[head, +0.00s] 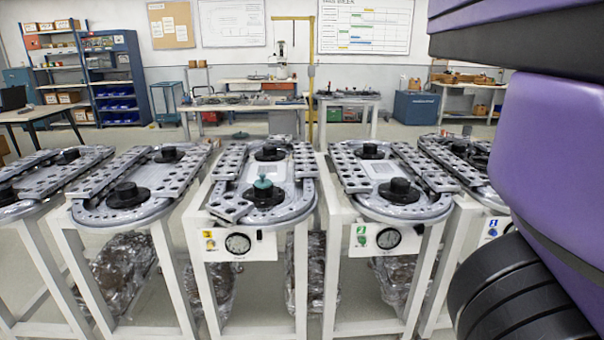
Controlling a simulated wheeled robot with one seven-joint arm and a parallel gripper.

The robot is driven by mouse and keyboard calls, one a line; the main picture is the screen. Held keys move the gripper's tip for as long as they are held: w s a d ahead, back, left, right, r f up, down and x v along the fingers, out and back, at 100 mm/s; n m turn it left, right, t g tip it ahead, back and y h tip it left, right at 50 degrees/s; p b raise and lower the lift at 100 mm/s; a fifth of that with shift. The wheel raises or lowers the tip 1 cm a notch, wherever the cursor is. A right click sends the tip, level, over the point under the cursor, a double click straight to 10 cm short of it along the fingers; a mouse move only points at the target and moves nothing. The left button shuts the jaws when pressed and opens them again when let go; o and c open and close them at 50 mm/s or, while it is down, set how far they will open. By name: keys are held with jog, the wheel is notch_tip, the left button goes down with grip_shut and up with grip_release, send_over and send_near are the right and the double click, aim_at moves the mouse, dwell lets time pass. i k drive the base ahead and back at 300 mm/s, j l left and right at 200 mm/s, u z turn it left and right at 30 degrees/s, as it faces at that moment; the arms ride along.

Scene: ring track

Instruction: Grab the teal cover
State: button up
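A small teal cover (263,184) with a knob on top sits on the black round hub at the near end of the middle ring-track table (298,214). A second small teal piece (240,135) shows farther back, behind the middle table; it is too small to tell what it is. My arm, purple and black, fills the right side of the head view. My gripper is not in view.
Similar ring-track tables on white legs stand left (88,214) and right (350,209) of the middle one, with narrow gaps. Plastic-wrapped bundles (120,270) lie below. Workbenches and a blue shelf (120,75) line the back wall.

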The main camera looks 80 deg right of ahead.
aim_at(263, 182)
jog(key=z, duration=1.5)
